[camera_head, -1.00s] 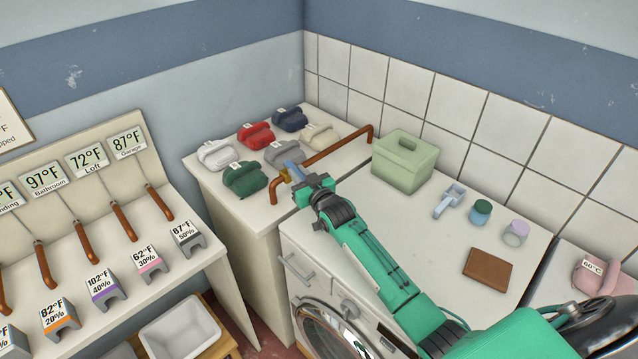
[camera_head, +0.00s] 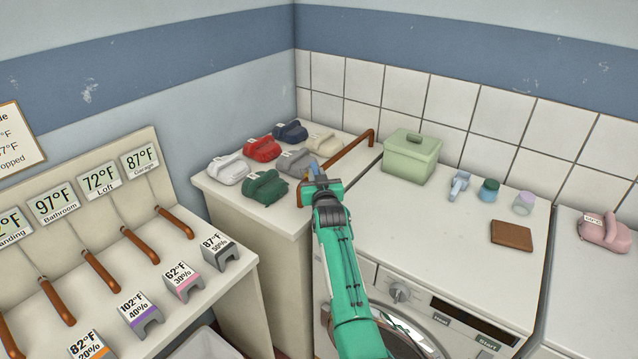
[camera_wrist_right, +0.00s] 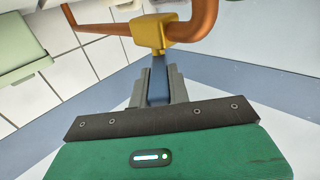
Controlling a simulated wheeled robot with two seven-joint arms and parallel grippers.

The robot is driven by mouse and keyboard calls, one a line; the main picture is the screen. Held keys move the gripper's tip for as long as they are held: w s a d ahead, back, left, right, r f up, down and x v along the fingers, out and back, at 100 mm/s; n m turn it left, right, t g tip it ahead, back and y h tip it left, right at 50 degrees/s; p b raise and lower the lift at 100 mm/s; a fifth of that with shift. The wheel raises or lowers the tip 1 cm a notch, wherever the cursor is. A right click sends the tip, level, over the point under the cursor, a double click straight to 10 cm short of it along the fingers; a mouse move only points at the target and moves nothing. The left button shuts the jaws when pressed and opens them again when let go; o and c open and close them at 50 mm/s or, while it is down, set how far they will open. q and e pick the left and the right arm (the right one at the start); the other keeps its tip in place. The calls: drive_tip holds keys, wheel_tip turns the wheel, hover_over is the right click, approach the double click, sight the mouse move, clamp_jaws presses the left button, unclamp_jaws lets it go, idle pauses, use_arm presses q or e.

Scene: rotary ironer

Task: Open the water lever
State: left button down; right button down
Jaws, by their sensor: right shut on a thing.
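The blue water lever (camera_head: 314,167) is on a copper pipe (camera_head: 345,153) at the front of the left counter. In the right wrist view the lever (camera_wrist_right: 158,82) extends from a yellow brass valve (camera_wrist_right: 152,34), roughly across the pipe. My right gripper (camera_head: 316,180) is shut on the lever; its two grey fingers (camera_wrist_right: 158,88) lie on either side of it. In the head view my gripper and arm hide the valve and part of the pipe's front end. My left gripper is not in view.
A washing machine (camera_head: 430,300) is beneath the right worktop. A row of temperature labels and copper levers is at left.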

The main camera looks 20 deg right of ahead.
drive_tip(key=shift+a, duration=0.1)
idle(0.4)
drive_tip(key=c, duration=1.3)
unclamp_jaws()
